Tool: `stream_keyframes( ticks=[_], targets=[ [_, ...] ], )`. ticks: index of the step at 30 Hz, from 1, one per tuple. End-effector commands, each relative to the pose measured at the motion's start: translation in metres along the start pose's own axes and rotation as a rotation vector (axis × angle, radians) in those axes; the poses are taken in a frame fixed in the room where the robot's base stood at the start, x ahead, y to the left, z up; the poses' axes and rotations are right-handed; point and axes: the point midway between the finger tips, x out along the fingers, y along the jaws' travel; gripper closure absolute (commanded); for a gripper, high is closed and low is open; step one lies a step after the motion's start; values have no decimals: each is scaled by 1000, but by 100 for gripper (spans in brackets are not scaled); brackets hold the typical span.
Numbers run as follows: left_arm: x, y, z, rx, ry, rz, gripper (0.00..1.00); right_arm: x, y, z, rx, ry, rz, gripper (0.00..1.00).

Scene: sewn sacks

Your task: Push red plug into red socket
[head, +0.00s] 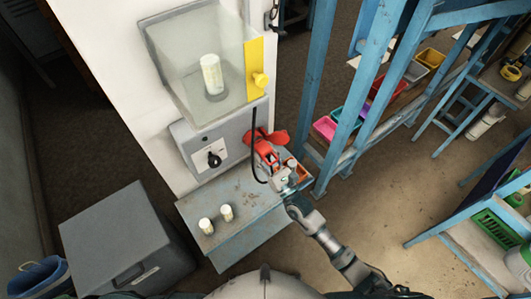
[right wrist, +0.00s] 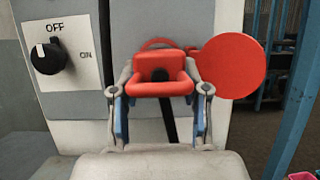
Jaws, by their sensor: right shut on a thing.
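The red plug (right wrist: 162,84) is between the fingers of my right gripper (right wrist: 159,95), which is shut on it. In the head view, my right gripper (head: 277,174) is at the right side of the grey machine box, and red parts show just beyond it. The red socket (right wrist: 158,43) shows only as a red rim behind the plug, on the grey panel. A round red lid (right wrist: 230,66) stands open to its right. The plug is lined up in front of the socket; I cannot tell whether it has entered it. My left gripper is not in view.
A black knob (right wrist: 48,57) left of the socket points to OFF. A black cable (head: 254,150) hangs by the gripper. Pale cylinders (head: 226,212) stand on the blue-grey bench (head: 245,235). A blue frame post (head: 322,90) rises close on the right.

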Motion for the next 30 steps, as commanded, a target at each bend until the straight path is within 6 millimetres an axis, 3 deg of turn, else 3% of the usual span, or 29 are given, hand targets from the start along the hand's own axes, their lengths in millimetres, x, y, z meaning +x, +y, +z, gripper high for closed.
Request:
stream_keyframes(
  ticks=[30],
  targets=[
    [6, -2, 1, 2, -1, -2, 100, 2, -1, 0, 0, -1, 0, 85]
  ],
)
